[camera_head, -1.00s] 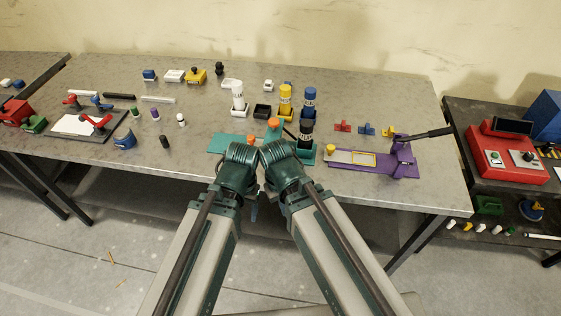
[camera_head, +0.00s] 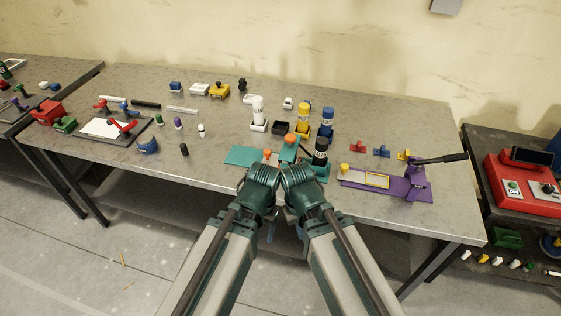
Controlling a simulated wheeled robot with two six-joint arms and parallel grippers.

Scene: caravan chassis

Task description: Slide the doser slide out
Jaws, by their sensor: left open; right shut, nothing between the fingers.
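The teal device (camera_head: 243,156) with orange knobs (camera_head: 290,137) stands at the front middle of the table, partly hidden behind my arm joints. A dark bottle (camera_head: 320,151) stands at its right end. I cannot tell for sure which part is the doser slide. The purple device (camera_head: 408,187) to the right has a yellow-framed plate, a yellow knob (camera_head: 345,168) and a black lever. My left gripper (camera_head: 271,232) and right gripper (camera_head: 299,231) show only as small bluish parts between my arms, below the table's front edge, apart from the devices. Their fingers are mostly hidden.
White (camera_head: 258,109), yellow (camera_head: 303,118) and blue (camera_head: 327,120) bottles stand behind the teal device. Small red, blue and yellow pieces lie right of them. A clamp board (camera_head: 92,136) is at left. A red machine (camera_head: 522,180) stands on another table at right.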

